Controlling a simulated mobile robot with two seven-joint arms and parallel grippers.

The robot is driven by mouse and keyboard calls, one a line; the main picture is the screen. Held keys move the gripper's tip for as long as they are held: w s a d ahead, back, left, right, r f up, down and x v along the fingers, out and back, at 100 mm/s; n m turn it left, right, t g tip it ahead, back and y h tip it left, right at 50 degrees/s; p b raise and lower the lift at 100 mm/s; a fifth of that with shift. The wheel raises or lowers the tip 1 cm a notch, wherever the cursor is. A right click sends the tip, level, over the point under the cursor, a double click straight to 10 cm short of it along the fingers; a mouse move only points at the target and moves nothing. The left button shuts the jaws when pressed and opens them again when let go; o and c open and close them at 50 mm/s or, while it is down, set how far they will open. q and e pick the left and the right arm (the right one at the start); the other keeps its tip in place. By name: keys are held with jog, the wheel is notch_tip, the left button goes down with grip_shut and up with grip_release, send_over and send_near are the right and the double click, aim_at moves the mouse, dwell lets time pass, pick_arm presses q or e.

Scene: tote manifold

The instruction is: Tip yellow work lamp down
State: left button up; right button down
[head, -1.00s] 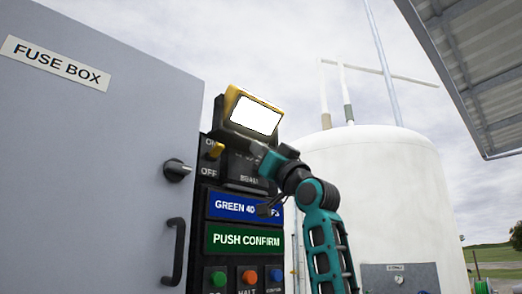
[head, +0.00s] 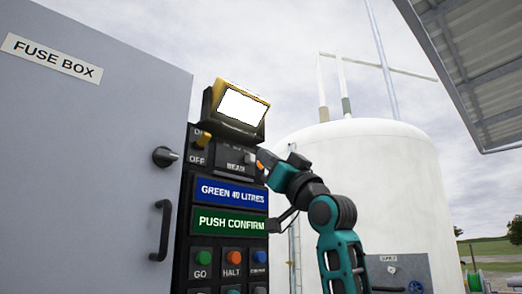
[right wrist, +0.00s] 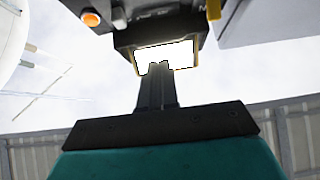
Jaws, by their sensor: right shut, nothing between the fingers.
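The yellow work lamp (head: 238,107) sits on top of the dark control panel in the head view, its bright white face turned outward and tilted. It also shows in the right wrist view (right wrist: 166,56), straight beyond the fingers. My right gripper (head: 262,158) is shut and empty, just right of the panel and below the lamp's right side. In the right wrist view its closed fingers (right wrist: 155,72) overlap the lamp's lit face; I cannot tell whether they touch. My left gripper is not in view.
The control panel carries a yellow lever switch (head: 203,138), a blue sign (head: 231,191), a green sign (head: 229,222) and several buttons. A grey fuse box (head: 90,150) with a handle stands at left. A white tank (head: 380,170) is behind; open sky surrounds the lamp's right.

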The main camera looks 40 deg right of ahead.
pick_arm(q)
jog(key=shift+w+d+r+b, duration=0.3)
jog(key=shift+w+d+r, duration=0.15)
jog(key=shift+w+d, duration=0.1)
pick_arm(e)
jog(key=v, duration=0.3)
jog(key=shift+f, duration=0.25)
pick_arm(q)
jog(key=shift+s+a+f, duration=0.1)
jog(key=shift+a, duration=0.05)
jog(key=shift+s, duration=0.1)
pick_arm(e)
jog(key=shift+s, duration=0.1)
